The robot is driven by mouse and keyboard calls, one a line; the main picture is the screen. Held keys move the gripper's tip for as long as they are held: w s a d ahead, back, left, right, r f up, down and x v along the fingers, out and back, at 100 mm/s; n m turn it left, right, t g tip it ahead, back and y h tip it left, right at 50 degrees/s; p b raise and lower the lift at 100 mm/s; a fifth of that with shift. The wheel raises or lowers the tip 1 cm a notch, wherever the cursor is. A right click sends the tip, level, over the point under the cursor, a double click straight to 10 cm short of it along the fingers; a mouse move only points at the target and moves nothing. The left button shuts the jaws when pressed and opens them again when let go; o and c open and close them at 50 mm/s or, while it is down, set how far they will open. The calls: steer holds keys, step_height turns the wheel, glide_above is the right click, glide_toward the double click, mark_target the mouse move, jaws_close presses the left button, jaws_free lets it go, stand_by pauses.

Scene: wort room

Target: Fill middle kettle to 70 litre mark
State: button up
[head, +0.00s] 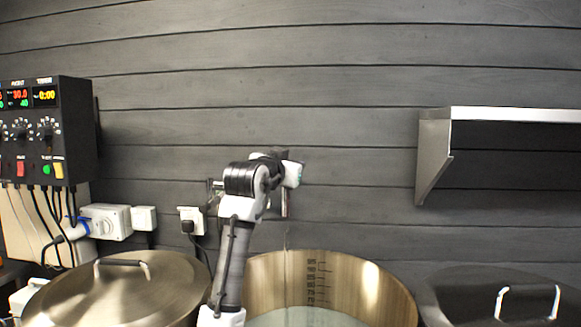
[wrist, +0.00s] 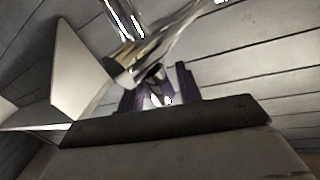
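The middle kettle (head: 372,285) is open and holds pale water (head: 305,318), with its surface low in the frame. My gripper (head: 283,156) is up at the tap, partly hidden by my arm. In the wrist view my gripper's dark fingers (wrist: 160,88) are at a shiny metal tap part (wrist: 150,58); whether they grip it is unclear.
A lidded kettle (head: 118,290) stands at left and another covered kettle (head: 500,290) at right. A control box (head: 48,130) with cables and wall sockets (head: 106,222) is at left. A metal shelf (head: 500,115) juts out at upper right.

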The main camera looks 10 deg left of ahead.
steer(key=b+v, duration=0.4)
steer(key=v, duration=0.8)
steer(key=shift+s+b, duration=0.3)
steer(key=shift+b, duration=0.05)
steer(key=shift+a, duration=0.1)
